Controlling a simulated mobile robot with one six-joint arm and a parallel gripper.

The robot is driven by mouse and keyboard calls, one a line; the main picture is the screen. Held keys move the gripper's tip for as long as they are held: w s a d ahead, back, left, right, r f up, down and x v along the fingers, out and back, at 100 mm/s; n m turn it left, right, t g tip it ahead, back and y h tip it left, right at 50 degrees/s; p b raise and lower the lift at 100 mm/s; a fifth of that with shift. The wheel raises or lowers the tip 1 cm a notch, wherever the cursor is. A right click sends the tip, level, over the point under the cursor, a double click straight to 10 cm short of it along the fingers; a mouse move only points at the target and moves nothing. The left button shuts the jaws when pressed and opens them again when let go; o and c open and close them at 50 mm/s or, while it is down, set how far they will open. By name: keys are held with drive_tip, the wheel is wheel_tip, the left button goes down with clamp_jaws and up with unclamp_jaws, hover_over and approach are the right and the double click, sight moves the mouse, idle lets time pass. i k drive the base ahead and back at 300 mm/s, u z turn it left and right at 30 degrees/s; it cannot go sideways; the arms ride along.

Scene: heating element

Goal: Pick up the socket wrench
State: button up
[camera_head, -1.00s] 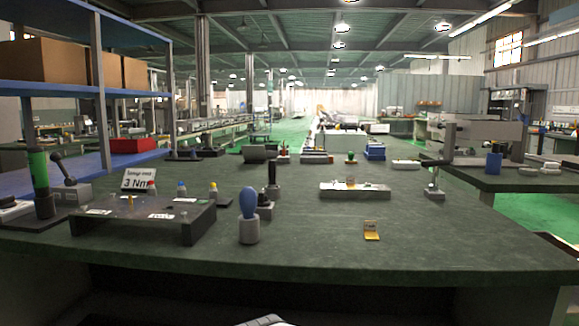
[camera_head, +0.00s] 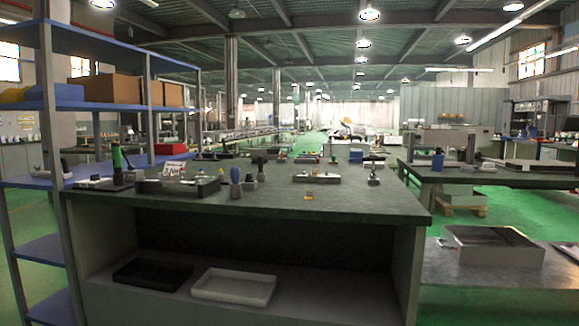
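I cannot tell for sure which item is the socket wrench; several upright tools stand small on the dark green workbench (camera_head: 345,202). A tool with a blue handle (camera_head: 235,175) stands in a light grey holder. A black-handled tool (camera_head: 260,162) stands just to its right, near a small grey block (camera_head: 250,182). A green-handled tool (camera_head: 117,159) stands at the bench's left end. My gripper is not in view, and nothing is seen touching these tools.
A dark fixture (camera_head: 179,187) with a "3 Nm" sign (camera_head: 174,169), a light plate (camera_head: 317,178) and a yellow tag (camera_head: 309,196) are on the bench. Black (camera_head: 152,274) and white (camera_head: 234,287) trays lie on its lower shelf. A blue shelf rack (camera_head: 48,160) stands left.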

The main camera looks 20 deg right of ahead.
sight(373, 176)
drive_tip(key=u, duration=0.1)
drive_tip(key=k, duration=0.15)
drive_tip(key=z, duration=1.15)
drive_tip(key=i, duration=0.95)
drive_tip(key=u, duration=0.05)
